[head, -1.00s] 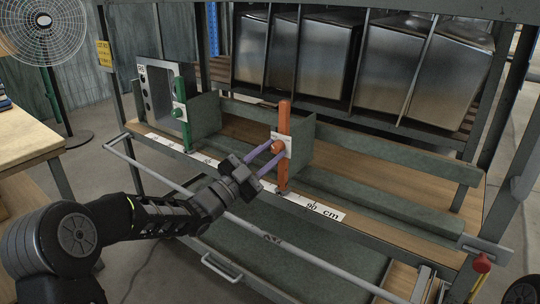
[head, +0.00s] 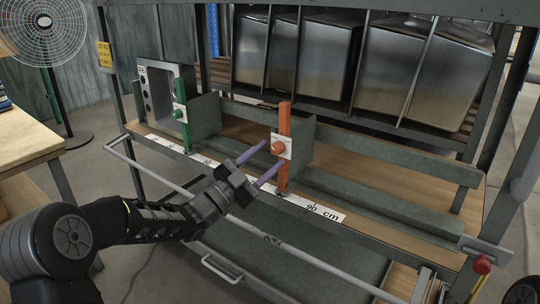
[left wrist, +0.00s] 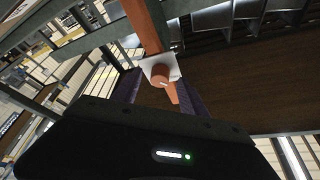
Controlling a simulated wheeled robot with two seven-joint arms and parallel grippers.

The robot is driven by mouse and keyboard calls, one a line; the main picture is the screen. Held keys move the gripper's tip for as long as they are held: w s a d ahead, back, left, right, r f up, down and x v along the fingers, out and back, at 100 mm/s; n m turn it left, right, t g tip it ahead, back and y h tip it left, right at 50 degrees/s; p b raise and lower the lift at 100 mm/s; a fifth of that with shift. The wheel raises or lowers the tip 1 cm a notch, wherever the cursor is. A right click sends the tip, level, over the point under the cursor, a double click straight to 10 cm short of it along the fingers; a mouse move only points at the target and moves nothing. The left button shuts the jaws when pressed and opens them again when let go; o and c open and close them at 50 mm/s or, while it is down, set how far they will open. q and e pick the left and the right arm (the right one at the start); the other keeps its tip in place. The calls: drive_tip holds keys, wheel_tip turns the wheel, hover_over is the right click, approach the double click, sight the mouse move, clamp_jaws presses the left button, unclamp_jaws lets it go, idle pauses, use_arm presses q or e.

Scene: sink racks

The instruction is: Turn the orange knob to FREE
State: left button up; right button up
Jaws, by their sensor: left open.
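The orange knob (head: 278,148) sits on a pale label plate (head: 287,143) on the orange upright (head: 284,118) of a sliding carriage. In the left wrist view the knob (left wrist: 161,76) shows face-on, with a light pointer mark. The lettering on the plate is too small to read. My left gripper (head: 262,165) is open, its two purple fingers spread and pointing at the upright. The knob lies just beyond the fingertips, and the fingers appear clear of it. My right gripper is not in view.
A green upright with a green knob (head: 178,114) stands on another carriage to the left. A white centimetre scale (head: 315,208) runs along the front edge. A grey rail (head: 250,230) crosses in front. Metal sinks (head: 323,60) hang behind.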

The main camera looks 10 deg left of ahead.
use_arm(q)
drive_tip(key=v, duration=0.6)
drive_tip(key=shift+a, duration=0.15)
drive_tip(key=shift+s+f, duration=0.15)
drive_tip(key=shift+s, duration=0.1)
